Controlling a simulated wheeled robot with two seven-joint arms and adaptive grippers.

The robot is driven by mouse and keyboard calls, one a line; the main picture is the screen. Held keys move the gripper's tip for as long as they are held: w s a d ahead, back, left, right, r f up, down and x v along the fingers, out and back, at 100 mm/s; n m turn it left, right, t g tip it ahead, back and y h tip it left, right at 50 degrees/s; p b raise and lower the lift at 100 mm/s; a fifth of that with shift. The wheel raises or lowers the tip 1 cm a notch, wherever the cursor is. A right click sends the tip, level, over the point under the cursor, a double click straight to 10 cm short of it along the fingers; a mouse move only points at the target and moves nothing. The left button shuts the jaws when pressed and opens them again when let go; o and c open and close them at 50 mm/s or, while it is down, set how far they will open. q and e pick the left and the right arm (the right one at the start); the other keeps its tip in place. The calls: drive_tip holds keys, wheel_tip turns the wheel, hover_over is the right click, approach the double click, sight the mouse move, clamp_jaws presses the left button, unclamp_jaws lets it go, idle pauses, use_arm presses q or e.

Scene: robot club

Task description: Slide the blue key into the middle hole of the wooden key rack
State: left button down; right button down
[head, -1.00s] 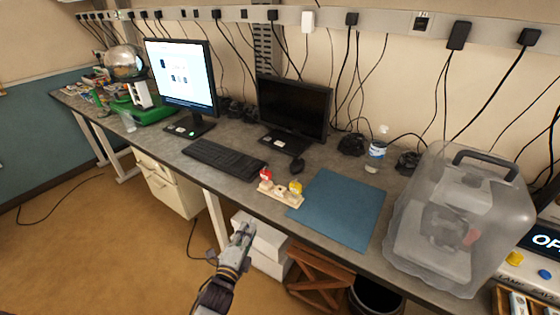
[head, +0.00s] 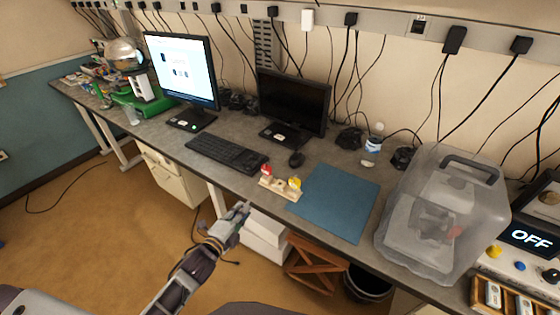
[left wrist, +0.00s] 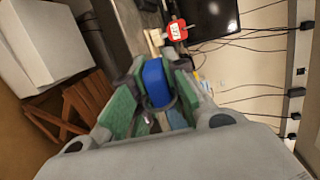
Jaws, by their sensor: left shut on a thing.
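The wooden key rack (head: 281,190) stands at the front edge of the desk, beside a blue mat. A red key (head: 266,171) is at its left end and a yellow key (head: 295,183) at its right end; the middle between them looks free. My left gripper (head: 240,211) is in front of the desk edge, left of and short of the rack. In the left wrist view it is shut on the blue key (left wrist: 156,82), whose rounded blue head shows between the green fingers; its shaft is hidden. The red key (left wrist: 178,30) appears beyond it. My right gripper is out of view.
The blue mat (head: 336,203) is bare. A clear case (head: 442,215) stands at right. White boxes (head: 263,236) and a wooden crate (head: 312,265) are below the desk.

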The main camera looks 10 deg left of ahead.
use_arm(q)
drive_tip(key=shift+a+r+m+h, duration=0.25)
drive_tip(key=shift+a+m+h, duration=0.1)
drive_tip(key=shift+m+h, duration=0.05)
drive_tip(key=shift+g, duration=0.3)
drive_tip(key=shift+a, duration=0.15)
drive_tip(key=shift+a+r+m+g+h, duration=0.1)
drive_tip(key=shift+a+m+g+h, duration=0.1)
drive_tip(key=shift+m+g+h, duration=0.25)
drive_tip(key=shift+w+a+r+m+g+h, duration=0.1)
drive_tip(key=shift+w+a+m+g+h, duration=0.1)
drive_tip(key=shift+m+g+h, duration=0.35)
drive_tip(key=shift+r+m+h, duration=0.1)
drive_tip(key=shift+m+h, duration=0.2)
drive_tip(key=shift+h, duration=0.1)
drive_tip(key=shift+w+a+r+m+g+h, duration=0.15)
drive_tip(key=shift+w+r+m+g+h, duration=0.2)
drive_tip(key=shift+g, duration=0.25)
drive_tip(key=shift+w+r+m+g+h, duration=0.1)
drive_tip(key=shift+r+m+g+h, duration=0.2)
drive_tip(key=shift+m+g, duration=0.15)
drive_tip(key=shift+w+r+m+g+h, duration=0.15)
drive_tip(key=shift+r+m+g+h, duration=0.1)
drive_tip(key=shift+r+m+g, duration=0.1)
